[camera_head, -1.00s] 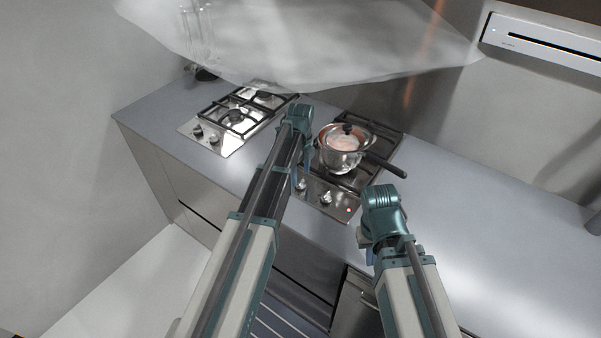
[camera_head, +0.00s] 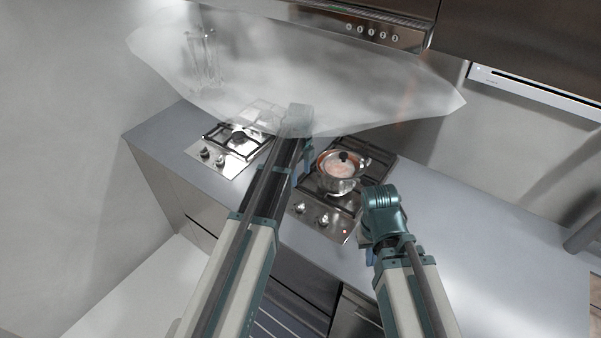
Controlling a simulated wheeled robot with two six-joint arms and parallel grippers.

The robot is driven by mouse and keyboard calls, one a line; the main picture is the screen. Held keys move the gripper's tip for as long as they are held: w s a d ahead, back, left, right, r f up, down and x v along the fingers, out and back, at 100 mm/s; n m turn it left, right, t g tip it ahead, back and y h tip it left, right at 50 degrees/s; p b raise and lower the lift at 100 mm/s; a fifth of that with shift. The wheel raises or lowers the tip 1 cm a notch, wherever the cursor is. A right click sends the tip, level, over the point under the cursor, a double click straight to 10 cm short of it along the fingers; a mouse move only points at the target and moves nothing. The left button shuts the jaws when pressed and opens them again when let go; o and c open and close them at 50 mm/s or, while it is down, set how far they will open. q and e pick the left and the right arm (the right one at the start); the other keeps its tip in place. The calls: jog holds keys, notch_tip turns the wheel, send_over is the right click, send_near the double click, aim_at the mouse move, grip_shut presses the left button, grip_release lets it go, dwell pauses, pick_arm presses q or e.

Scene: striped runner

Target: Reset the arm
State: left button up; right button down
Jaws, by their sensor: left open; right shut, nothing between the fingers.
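My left arm reaches up the middle of the head view. Its gripper (camera_head: 302,168) is mostly hidden behind the wrist, with a bit of blue finger showing beside the right-hand stove; it is open. My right arm comes up from the lower right. Its gripper (camera_head: 369,256) is mostly hidden under the teal wrist at the counter's front edge; it is shut and empty. Both arms are stretched forward over the counter. A steel pot (camera_head: 338,184) with a glass lid and black knob (camera_head: 343,156) stands on the right-hand stove, between the two wrists, apart from both in the picture.
The right-hand gas stove (camera_head: 320,219) and left-hand gas stove (camera_head: 229,157) are set in the grey counter (camera_head: 480,236). A translucent hood canopy (camera_head: 290,70) hangs above, overlapping my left wrist in the picture.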

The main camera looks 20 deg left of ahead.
dwell(0.4)
pick_arm(q)
jog(key=s+d+f+n+b, duration=0.3)
jog(key=s+n, duration=0.3)
jog(key=s, duration=0.2)
jog(key=s+d+f+n+b, duration=0.3)
jog(key=s+d+n, duration=0.2)
jog(key=s, duration=0.3)
jog(key=s+d+f+n+y+b, duration=0.1)
jog(key=s+d+f+n+b, duration=0.2)
jog(key=s+n, duration=0.4)
jog(key=shift+s+d+f+b, duration=0.45)
jog(key=shift+s+d, duration=0.35)
jog(key=shift+d, duration=0.3)
